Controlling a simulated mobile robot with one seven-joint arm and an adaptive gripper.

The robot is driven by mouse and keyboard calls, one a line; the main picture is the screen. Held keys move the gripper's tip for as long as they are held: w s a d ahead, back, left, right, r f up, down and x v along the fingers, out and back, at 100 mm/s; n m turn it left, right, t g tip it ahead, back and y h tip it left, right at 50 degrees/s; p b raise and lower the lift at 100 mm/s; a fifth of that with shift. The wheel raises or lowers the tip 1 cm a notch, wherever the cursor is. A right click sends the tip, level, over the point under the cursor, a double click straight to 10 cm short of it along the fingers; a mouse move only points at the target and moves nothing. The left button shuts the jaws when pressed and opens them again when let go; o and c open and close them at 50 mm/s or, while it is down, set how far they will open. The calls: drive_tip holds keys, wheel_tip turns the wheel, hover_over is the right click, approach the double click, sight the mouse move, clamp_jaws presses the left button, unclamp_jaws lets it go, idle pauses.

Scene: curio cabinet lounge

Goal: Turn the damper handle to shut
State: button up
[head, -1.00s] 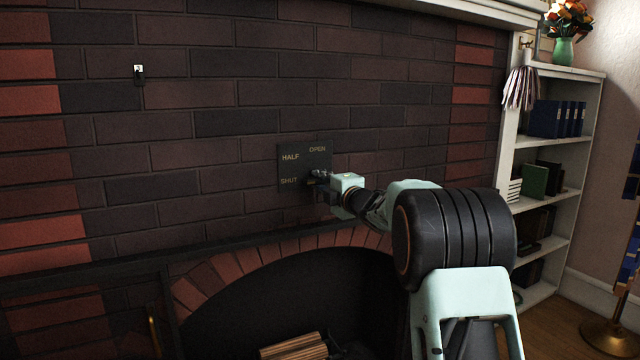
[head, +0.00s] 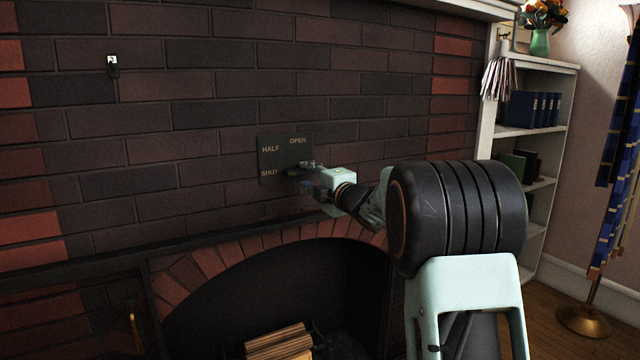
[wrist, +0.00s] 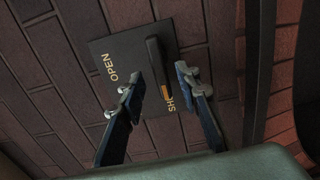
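The damper plate (head: 268,160) is a dark square on the brick wall above the fireplace arch, lettered HALF, OPEN and SHUT. The dark damper handle (head: 298,169) shows at its lower right, partly hidden by my gripper (head: 308,187). In the wrist view the handle (wrist: 156,66) is a black bar with an orange mark near its end, which lies beside the SHUT lettering. My gripper (wrist: 162,88) is open there, one finger on each side of the handle's end, with gaps showing. HALF is hidden in that view.
The fireplace opening (head: 285,290) with stacked logs (head: 278,343) lies below. A small wall hook or switch (head: 112,65) is at upper left. A white bookshelf (head: 560,110) and a brass stand (head: 583,318) are at right. The wall around the plate is bare.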

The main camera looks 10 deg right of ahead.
drive_tip(key=v, duration=0.7)
drive_tip(key=shift+s, duration=0.2)
drive_tip(key=shift+r, duration=0.1)
